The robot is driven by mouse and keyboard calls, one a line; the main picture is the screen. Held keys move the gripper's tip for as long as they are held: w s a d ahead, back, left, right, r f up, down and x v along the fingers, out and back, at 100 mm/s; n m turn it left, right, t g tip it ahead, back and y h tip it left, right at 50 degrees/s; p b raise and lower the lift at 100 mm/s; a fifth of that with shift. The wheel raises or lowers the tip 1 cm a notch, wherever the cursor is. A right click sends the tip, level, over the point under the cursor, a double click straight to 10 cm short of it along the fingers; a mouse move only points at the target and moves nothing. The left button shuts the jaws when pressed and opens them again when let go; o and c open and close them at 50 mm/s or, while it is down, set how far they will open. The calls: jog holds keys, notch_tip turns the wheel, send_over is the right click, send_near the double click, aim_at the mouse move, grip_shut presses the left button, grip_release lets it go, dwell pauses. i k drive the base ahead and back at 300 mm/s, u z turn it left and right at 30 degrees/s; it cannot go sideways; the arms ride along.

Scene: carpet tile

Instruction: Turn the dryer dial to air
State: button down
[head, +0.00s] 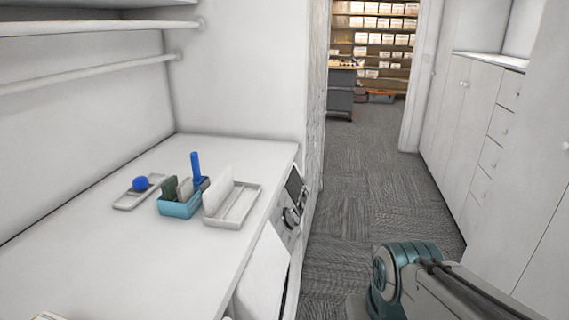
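The dryer (281,226) stands under the white counter, its front panel facing right toward the aisle and seen at a steep angle. A dark round dial (291,217) sits on that panel, below a dark display (295,187). The dial's markings are too small to read, so its setting cannot be told. My arm shows at the lower right, over the carpet and apart from the dryer. My gripper is not in view.
On the counter (100,265) are a grey tray with a blue ball (140,184), a teal caddy (180,207) and a white divided tray (240,205). White cabinets (480,130) line the right. The carpeted aisle (365,200) is clear toward the doorway.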

aim_at(293, 216)
jog(key=k, duration=0.5)
jog(key=z, duration=1.35)
jog(key=i, duration=0.6)
jog(key=u, duration=1.55)
jog(key=i, duration=0.9)
jog(key=u, duration=0.1)
